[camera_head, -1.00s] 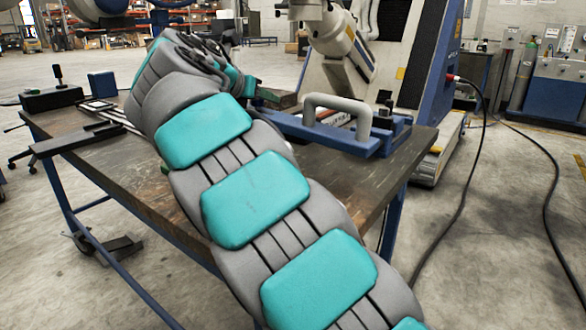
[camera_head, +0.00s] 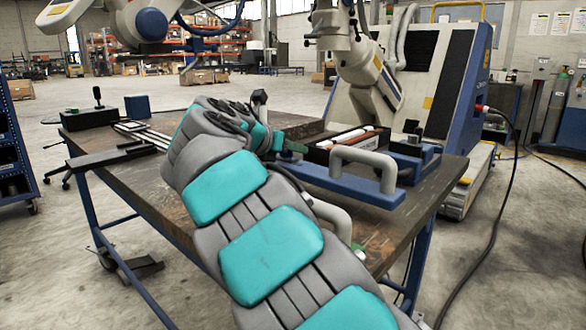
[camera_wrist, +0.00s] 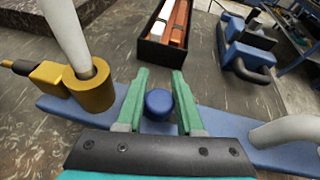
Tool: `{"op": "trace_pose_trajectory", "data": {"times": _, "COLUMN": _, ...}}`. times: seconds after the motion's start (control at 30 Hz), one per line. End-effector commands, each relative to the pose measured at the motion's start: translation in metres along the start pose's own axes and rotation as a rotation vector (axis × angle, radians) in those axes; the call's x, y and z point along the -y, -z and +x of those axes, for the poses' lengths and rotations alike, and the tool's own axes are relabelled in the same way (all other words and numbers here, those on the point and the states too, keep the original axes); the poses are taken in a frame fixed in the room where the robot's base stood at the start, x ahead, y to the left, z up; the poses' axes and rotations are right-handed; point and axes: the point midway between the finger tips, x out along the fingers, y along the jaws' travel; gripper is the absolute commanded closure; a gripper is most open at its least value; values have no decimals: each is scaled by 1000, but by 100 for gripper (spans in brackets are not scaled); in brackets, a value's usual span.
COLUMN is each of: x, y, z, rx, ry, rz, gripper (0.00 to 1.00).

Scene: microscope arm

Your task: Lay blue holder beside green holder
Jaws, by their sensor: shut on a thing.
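The blue holder is a long blue bar (camera_head: 340,185) with a pale grey handle near its right end. My gripper (camera_head: 293,147) is at its far left part. In the wrist view, my green fingers (camera_wrist: 158,92) are shut on the blue holder at its round blue knob (camera_wrist: 158,104). The bar (camera_wrist: 215,123) runs across below the fingers, with a brass ring at left. Whether it touches the table is unclear. A grey handle (camera_head: 332,215) and a green patch (camera_head: 358,247), perhaps the green holder, show beside my arm, which hides the rest.
A dark box (camera_head: 350,138) with red and white cylinders lies behind the bar. A blue clamp-like part (camera_wrist: 250,45) is beyond it. The large microscope-like machine (camera_head: 425,90) stands behind the table (camera_head: 160,205). A black control box (camera_head: 90,118) sits at the left.

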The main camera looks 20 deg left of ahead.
Motion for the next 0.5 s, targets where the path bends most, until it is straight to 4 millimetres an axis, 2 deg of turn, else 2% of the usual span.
{"op": "trace_pose_trajectory", "data": {"times": 0.17, "x": 1, "y": 5, "z": 2, "rx": 1, "ry": 2, "rz": -1, "gripper": 100}}
{"op": "trace_pose_trajectory", "data": {"times": 0.5, "x": -1, "y": 33, "z": 13, "rx": 3, "ry": 1, "rz": -1, "gripper": 100}}
